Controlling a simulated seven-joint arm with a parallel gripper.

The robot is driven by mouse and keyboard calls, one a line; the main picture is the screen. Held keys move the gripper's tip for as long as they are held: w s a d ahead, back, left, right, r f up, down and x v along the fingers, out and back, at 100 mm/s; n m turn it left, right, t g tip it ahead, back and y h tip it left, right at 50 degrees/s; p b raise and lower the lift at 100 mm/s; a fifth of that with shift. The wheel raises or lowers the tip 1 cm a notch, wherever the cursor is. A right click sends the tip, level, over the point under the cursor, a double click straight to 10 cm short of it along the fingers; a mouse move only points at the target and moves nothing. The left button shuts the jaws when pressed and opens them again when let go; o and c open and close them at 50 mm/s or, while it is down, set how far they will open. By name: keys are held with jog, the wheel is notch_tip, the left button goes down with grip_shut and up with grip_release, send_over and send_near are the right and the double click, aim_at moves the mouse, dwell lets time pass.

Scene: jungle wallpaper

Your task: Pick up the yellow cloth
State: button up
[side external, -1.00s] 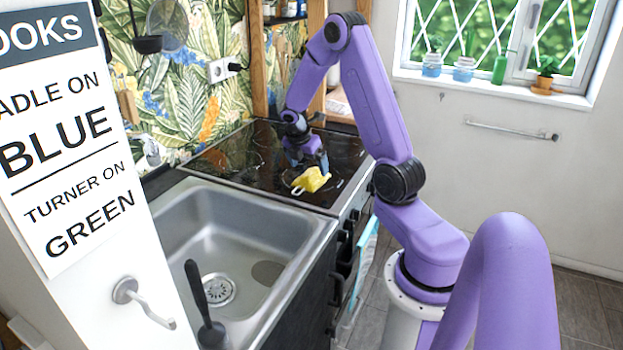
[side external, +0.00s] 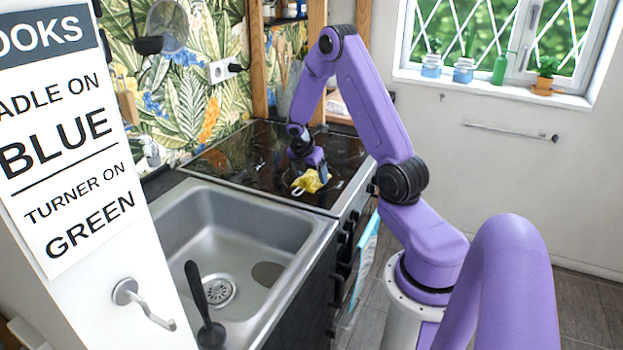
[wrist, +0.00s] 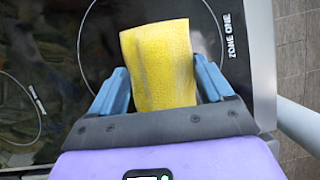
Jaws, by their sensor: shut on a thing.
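The yellow cloth (side external: 308,182) is on the black cooktop near its front edge, with a pale loop at its left side. In the wrist view the cloth (wrist: 158,62) stretches out between the two blue fingers of my gripper (wrist: 160,90). My gripper (side external: 315,175) is right down at the cloth and shut on it. The fingers partly cover the cloth in the side view. I cannot tell whether the cloth is clear of the cooktop.
The cooktop (side external: 240,155) has ring markings and "ZONE ONE" lettering beside the cloth. A steel sink (side external: 215,225) adjoins its near side, with a dark-handled tool (side external: 200,305) in front. A sign panel (side external: 70,140) with a hook stands at left.

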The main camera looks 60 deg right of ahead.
jog(key=shift+r, duration=0.1)
jog(key=shift+r, duration=0.45)
notch_tip(320, 180, up, 2)
jog(key=shift+r, duration=0.15)
jog(key=s+a+r, duration=0.8)
jog(key=s+r, duration=0.1)
jog(key=s, duration=0.2)
jog(key=shift+a+r, duration=0.3)
jog(key=shift+a, duration=0.1)
